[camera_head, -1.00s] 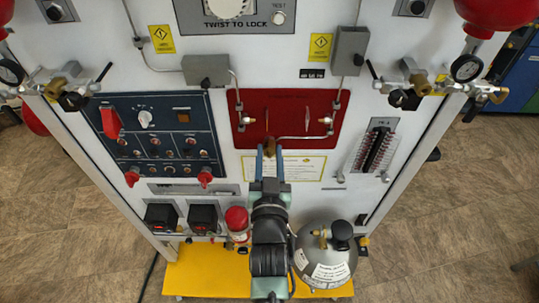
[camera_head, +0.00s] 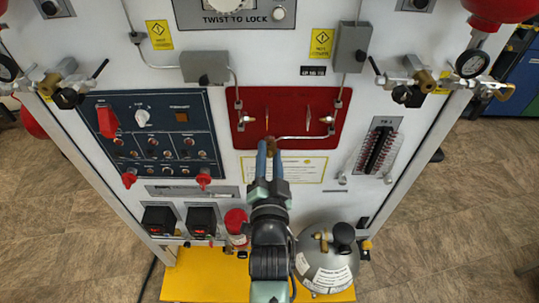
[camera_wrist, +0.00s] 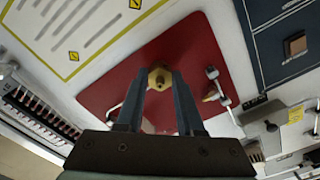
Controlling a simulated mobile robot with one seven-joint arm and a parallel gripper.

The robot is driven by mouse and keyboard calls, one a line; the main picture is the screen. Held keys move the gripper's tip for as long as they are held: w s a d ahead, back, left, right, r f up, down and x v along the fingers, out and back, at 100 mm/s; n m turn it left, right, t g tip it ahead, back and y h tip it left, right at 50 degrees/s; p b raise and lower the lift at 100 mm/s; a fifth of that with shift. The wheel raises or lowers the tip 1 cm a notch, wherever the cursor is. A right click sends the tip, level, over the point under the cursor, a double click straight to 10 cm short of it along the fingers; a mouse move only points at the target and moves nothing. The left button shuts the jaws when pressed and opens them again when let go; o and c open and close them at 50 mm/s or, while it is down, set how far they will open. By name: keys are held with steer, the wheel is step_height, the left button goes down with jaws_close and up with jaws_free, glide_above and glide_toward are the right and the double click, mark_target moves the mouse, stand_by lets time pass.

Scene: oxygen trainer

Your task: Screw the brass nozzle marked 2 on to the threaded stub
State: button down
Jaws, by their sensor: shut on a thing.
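My gripper (camera_head: 268,146) is shut on a brass nozzle (camera_wrist: 160,77). In the wrist view the nozzle shows its hexagonal end between the two fingertips. In the head view it is a small brown-gold spot at the fingertips, over the lower edge of the red panel (camera_head: 290,98). No number can be read on it. I cannot make out the threaded stub. The bent silver pipe (camera_head: 308,137) runs towards the fingertips, and its end there is hidden by the nozzle and fingers. I cannot tell whether the nozzle touches it.
A blue switch panel (camera_head: 98,128) is to the left. A grey cylinder (camera_head: 312,259) and a red-topped bottle (camera_head: 236,220) flank my arm on the yellow base (camera_head: 190,280).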

steer(key=shift+m, duration=1.7)
steer(key=shift+m+p, duration=0.3)
steer(key=shift+m, duration=0.2)
steer(key=shift+r+m+p, duration=0.1)
steer(key=shift+m+p, duration=0.3)
steer(key=shift+m, duration=0.8)
